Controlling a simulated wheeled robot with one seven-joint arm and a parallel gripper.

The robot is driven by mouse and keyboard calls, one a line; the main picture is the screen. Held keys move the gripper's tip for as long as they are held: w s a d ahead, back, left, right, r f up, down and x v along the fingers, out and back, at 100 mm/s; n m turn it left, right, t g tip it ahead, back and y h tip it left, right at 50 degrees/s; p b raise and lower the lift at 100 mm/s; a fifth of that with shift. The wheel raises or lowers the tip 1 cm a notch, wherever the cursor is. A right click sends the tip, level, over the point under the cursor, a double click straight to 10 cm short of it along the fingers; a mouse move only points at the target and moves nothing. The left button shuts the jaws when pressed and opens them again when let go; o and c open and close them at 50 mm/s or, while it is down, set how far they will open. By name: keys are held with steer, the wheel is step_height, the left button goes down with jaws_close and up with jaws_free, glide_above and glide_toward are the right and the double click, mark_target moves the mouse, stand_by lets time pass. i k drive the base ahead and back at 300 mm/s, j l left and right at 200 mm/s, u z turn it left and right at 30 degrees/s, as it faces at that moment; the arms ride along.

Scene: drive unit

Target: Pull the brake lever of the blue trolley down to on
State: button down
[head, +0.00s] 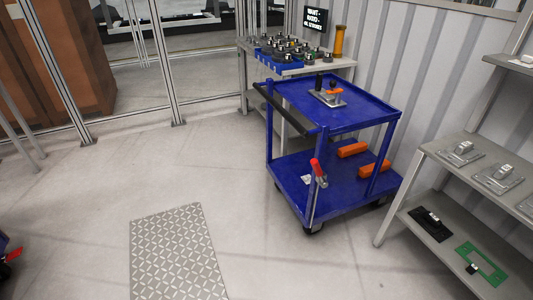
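The blue trolley (340,118) stands right of the middle in the head view, with an upper tray, a lower tray and a dark push bar on its left side. The brake lever (316,168) is on the near corner post, just above the lower tray. Its red handle points up and slightly left from a grey metal part. A small white label (306,179) is beside it. My gripper is not in view.
Orange blocks (352,149) lie on the trolley's lower tray, and a clamp-like part is on top. A bench stands behind, and a grey shelf (440,160) stands close on the right. The floor left of the trolley is clear around a patterned plate (175,255).

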mark_target(314, 162)
steer(key=i+l+u, duration=0.75)
steer(key=l, duration=0.2)
steer(key=i, duration=0.05)
